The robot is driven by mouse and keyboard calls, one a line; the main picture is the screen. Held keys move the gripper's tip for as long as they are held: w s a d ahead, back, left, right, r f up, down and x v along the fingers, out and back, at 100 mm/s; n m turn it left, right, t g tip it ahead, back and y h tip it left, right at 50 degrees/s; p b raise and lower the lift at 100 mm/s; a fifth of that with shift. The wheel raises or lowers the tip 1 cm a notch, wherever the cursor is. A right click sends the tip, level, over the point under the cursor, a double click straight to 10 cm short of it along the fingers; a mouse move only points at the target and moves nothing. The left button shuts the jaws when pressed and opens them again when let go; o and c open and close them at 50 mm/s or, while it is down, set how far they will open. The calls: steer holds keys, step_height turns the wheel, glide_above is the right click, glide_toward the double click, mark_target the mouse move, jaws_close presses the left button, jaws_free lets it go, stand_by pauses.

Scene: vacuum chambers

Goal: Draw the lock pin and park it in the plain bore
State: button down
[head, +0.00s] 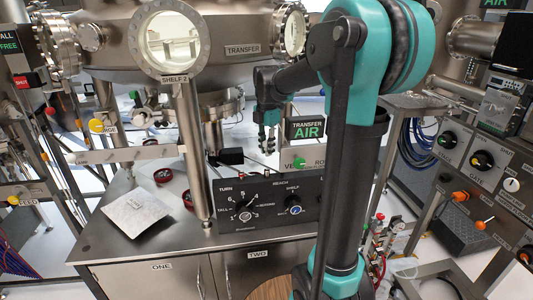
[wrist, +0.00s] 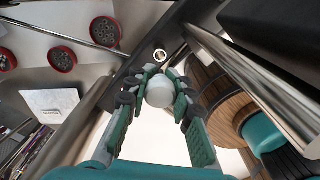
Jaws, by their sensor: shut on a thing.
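In the wrist view my gripper (wrist: 160,95) is shut on a white rounded knob (wrist: 161,90), held between the two fingertips. I take it to be the head of the lock pin; its shank is hidden below, so I cannot tell whether it is seated or drawn. A small bright ring with a dark centre (wrist: 160,56) lies just beyond the fingertips, apart from the knob. It looks like a bore, but I cannot tell which. In the head view my gripper (head: 268,142) hangs pointing down behind the control panel, small and partly dark; the knob is not clear there.
A black control panel (head: 262,204) with dials stands on the steel bench (head: 130,243). A vertical post (head: 190,140) rises left of it. Red-rimmed round dishes (wrist: 106,30) and a pale square plate (head: 136,209) lie on the left. Metal bars (wrist: 255,85) flank my gripper.

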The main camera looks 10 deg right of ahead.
steer(key=shift+d, duration=0.1)
steer(key=shift+f, duration=0.1)
steer(key=shift+f, duration=2.25)
steer(key=shift+f, duration=1)
stand_by(0.3)
steer(key=shift+r, duration=0.9)
stand_by(3.4)
